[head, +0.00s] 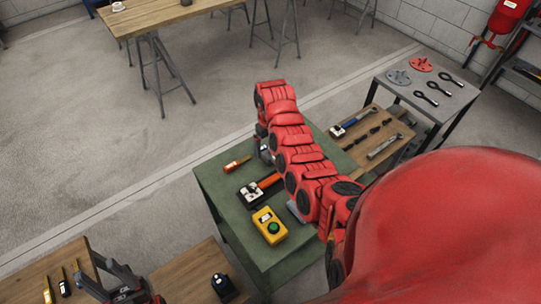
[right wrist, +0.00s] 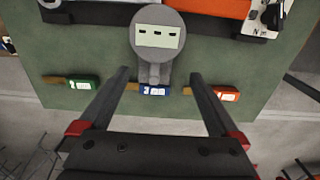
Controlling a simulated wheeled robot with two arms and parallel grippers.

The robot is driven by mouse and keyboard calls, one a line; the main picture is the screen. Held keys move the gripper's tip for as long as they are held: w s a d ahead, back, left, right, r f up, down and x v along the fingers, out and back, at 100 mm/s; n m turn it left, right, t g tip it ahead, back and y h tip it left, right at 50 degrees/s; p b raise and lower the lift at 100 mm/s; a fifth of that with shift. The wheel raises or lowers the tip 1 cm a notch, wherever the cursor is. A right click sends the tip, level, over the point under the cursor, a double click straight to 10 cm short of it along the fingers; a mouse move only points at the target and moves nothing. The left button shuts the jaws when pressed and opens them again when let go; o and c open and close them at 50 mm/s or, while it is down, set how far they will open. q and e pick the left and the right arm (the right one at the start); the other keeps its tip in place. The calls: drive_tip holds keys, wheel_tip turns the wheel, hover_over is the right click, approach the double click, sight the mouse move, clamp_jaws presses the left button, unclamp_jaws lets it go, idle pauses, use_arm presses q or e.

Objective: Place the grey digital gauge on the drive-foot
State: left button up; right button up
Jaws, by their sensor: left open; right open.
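The grey digital gauge (right wrist: 161,20) has a round head with a pale display and a short stem. It is over the green table (right wrist: 95,50) in the right wrist view. My right gripper (right wrist: 159,75) is open, with its fingers on either side of the gauge's stem end and no visible contact. In the head view my right arm mostly hides the gauge. An orange-red device with a black frame and white end (head: 252,191) lies on the green table; it also shows in the wrist view (right wrist: 200,8). I cannot tell which part is the drive-foot. My left gripper (head: 100,274) is open and empty at lower left.
Green (right wrist: 82,83), blue (right wrist: 155,90) and orange (right wrist: 226,94) tools lie near the table's edge. A yellow box with a green button (head: 269,225) stands by the device. A wooden bench (head: 357,158) with tools and a grey table (head: 425,69) stand at right.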

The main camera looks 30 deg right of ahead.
sight(270, 154)
drive_tip(key=shift+d+f+p, duration=0.2)
drive_tip(key=shift+f+p, duration=0.15)
drive_tip(key=shift+f, duration=0.4)
drive_tip(key=shift+d+f+p, duration=0.15)
drive_tip(key=shift+f+p, duration=0.2)
drive_tip(key=shift+f, duration=0.4)
drive_tip(key=shift+w+f, duration=0.15)
drive_tip(key=shift+f, duration=1.1)
clamp_jaws()
